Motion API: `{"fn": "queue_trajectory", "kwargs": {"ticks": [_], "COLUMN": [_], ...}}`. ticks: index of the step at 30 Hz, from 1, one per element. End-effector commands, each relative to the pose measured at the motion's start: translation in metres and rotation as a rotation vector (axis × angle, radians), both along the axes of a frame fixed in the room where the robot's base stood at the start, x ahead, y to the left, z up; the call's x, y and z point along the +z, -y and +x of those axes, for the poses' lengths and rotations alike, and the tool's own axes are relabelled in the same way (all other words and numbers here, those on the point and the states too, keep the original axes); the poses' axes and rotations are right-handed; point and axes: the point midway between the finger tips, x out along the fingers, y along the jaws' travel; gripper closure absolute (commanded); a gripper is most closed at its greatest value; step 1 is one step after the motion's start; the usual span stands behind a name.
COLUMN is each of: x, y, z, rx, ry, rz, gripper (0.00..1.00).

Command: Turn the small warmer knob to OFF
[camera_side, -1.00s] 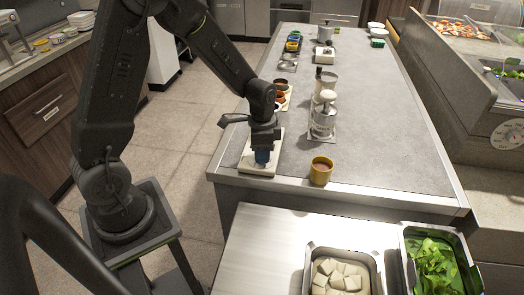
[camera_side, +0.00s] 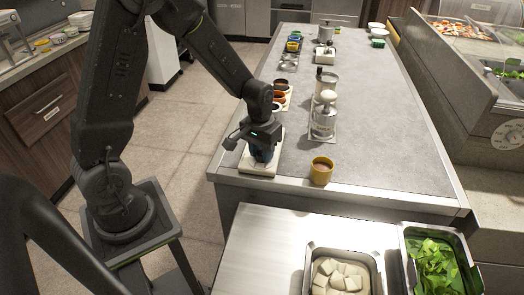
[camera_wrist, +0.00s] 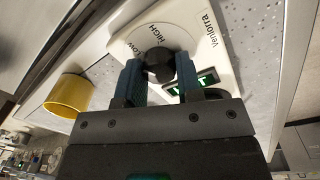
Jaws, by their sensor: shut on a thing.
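The small warmer (camera_side: 250,168) is a flat white unit near the left front corner of the counter. In the wrist view its white top (camera_wrist: 205,32) carries a dark round knob (camera_wrist: 159,64), the words LOW and HIGH, the name Venlorra and a small green-lit display (camera_wrist: 199,82). The OFF mark is not readable. My gripper (camera_side: 262,156) points down over the warmer. In the wrist view its two blue fingers (camera_wrist: 160,74) stand on either side of the knob and are shut on it. The fingers and palm hide part of the dial.
A yellow cup (camera_side: 321,171) of brown sauce stands right of the warmer, near the counter's front edge. The counter's middle right is clear.

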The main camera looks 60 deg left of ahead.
Motion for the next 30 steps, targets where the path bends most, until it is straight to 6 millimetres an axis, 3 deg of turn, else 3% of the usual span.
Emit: {"fn": "queue_trajectory", "kwargs": {"ticks": [30], "x": [-0.0003], "y": [0.0004], "z": [-0.0020], "rx": [0.889], "ry": [-0.002], "rz": [0.000], "gripper": [0.91]}}
